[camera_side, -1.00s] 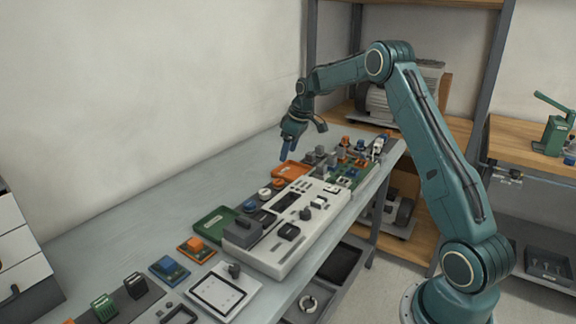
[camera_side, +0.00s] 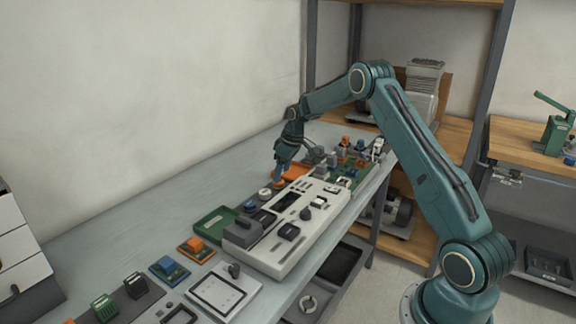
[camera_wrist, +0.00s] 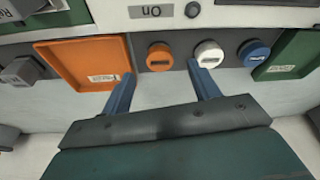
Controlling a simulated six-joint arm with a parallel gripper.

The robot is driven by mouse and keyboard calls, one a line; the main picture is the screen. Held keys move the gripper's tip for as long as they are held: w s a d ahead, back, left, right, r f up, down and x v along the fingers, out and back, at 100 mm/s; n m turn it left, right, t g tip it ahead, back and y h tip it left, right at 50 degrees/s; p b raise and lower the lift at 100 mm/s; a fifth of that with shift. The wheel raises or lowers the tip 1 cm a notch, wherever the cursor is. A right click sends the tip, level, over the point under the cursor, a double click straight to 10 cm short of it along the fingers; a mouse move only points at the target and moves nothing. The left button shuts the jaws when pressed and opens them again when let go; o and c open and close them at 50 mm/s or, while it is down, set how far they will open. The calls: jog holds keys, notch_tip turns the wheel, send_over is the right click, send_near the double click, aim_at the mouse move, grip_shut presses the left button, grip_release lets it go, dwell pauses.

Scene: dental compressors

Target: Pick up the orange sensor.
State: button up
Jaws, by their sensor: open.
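Nothing is between the fingers. In the side view my gripper (camera_side: 279,178) points down close over the sensor (camera_side: 279,184), which is partly covered by the fingers. Whether a finger touches it cannot be told.
A white round cap (camera_wrist: 208,54) and a blue one (camera_wrist: 254,52) stand close to the sensor's right in the wrist view. An orange tray (camera_wrist: 88,62) lies close on its left. A long white panel (camera_side: 300,222) runs alongside. The bench behind is clear.

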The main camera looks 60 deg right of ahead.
aim_at(279, 185)
jog(key=shift+x, duration=2.05)
jog(key=shift+c, duration=0.2)
jog(key=c, duration=1)
